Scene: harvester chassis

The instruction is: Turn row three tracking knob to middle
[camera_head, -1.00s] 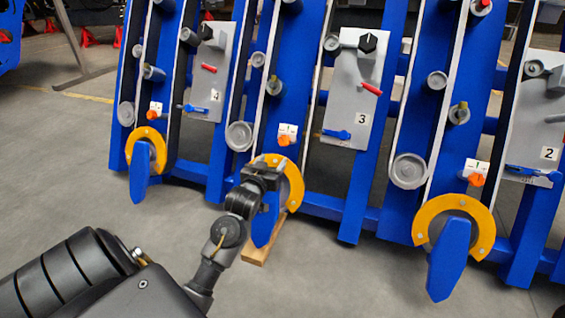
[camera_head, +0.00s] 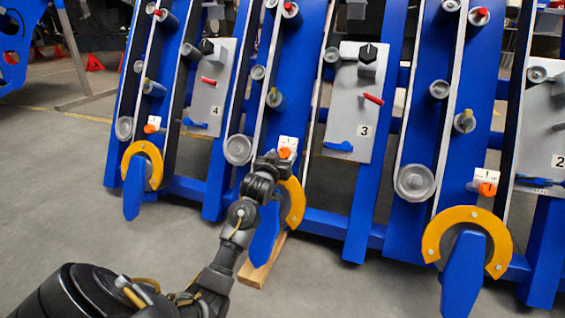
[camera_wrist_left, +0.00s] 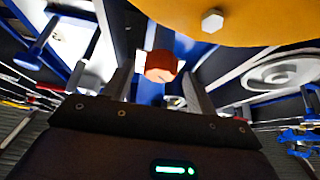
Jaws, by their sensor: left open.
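The row three tracking knob (camera_head: 284,153) is orange and sits on a small white plate, left of the grey panel marked 3 (camera_head: 350,110). In the head view my left gripper (camera_head: 271,159) is at the knob's lower left and partly overlaps it. In the left wrist view the orange-red knob (camera_wrist_left: 160,65) lies ahead between the two open fingers of my left gripper (camera_wrist_left: 158,82). I cannot tell whether a finger touches it. My right gripper is not in view.
A yellow arc-shaped guard (camera_head: 296,203) sits just below the knob and also fills the top of the left wrist view (camera_wrist_left: 240,18). Similar orange knobs sit beside panel 4 (camera_head: 151,127) and panel 2 (camera_head: 487,189). A wooden block (camera_head: 262,262) lies on the grey floor.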

